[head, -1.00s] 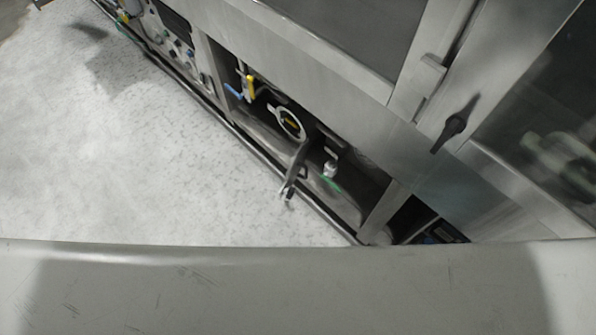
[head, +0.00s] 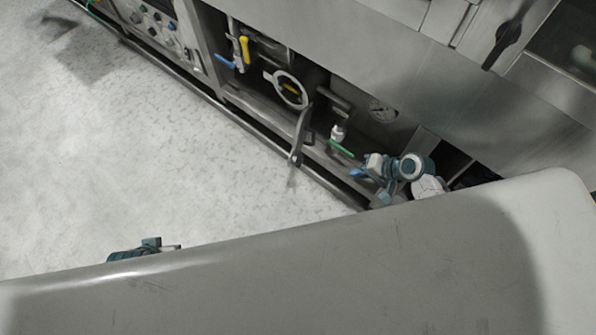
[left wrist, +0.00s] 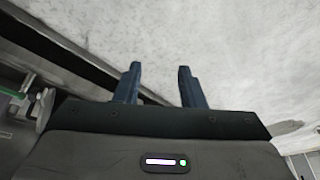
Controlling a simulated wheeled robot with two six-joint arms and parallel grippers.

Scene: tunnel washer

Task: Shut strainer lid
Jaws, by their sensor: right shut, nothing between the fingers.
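The strainer has a pale round mouth (head: 291,90) with something yellow inside, low in the machine's open bay in the head view. The strainer lid (head: 302,130) appears as a grey plate seen nearly edge-on, swung open to the front right of the mouth. My right gripper (head: 359,173) is shut and empty, to the lower right of the lid and apart from it. My left gripper (left wrist: 160,68) is open in the left wrist view, its two dark blue fingers apart over the floor with nothing between them. In the head view, only part of my left arm shows.
A yellow handle (head: 245,49) and a blue handle (head: 225,62) are left of the strainer. A green-handled valve (head: 339,149) is close to its right, with a gauge (head: 381,111) behind. A dark rail (head: 250,127) runs along the machine's foot. The floor (head: 120,150) is clear.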

